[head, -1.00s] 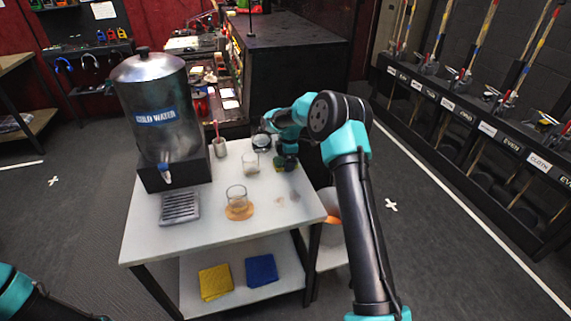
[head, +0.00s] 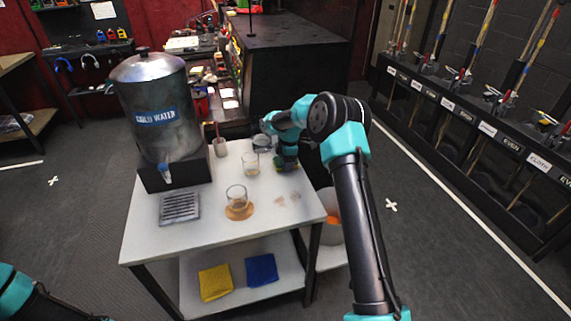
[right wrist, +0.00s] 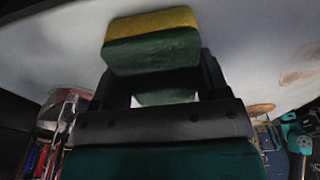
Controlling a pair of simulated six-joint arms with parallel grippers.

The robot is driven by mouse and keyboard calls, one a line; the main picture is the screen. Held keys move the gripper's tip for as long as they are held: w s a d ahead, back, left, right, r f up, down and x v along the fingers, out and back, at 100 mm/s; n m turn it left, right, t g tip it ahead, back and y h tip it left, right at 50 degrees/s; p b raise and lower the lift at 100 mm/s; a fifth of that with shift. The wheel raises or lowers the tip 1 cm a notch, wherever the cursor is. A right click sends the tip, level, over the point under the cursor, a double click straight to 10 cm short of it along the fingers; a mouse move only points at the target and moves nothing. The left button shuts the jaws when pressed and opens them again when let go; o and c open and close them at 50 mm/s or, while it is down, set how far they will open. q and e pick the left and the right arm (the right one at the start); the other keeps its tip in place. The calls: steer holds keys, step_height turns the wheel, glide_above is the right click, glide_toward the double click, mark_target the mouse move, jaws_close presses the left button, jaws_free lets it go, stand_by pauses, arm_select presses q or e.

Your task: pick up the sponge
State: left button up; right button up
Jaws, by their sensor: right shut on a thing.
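The sponge, yellow on one face and green on the other, fills the top middle of the right wrist view (right wrist: 152,48). My right gripper (right wrist: 156,75) is shut on it, with one dark finger at each side. In the head view my right gripper (head: 287,163) is at the table's far right corner, and only a small bit of the sponge (head: 279,168) shows there, the rest hidden by the gripper. I cannot tell whether the sponge still touches the table. My left gripper is out of view; only part of the left arm shows at lower left.
On the white table (head: 180,238) stand a glass on an orange coaster (head: 238,211), a second glass (head: 251,163), a cup (head: 220,148) and a cold water dispenser (head: 155,110). Brownish smudges (head: 282,201) mark the right side. Yellow (head: 215,282) and blue (head: 261,270) cloths lie below.

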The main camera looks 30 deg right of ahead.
steer(key=c, duration=0.3)
steer(key=shift+r, duration=1.8)
steer(key=s+a, duration=0.2)
steer(key=s, duration=0.2)
steer(key=s+a+r, duration=0.1)
steer(key=s+a, duration=0.2)
steer(key=s, duration=0.2)
steer(key=s+a, duration=0.3)
steer(key=s, duration=0.1)
steer(key=shift+s+a+r, duration=0.2)
steer(key=shift+s, duration=0.15)
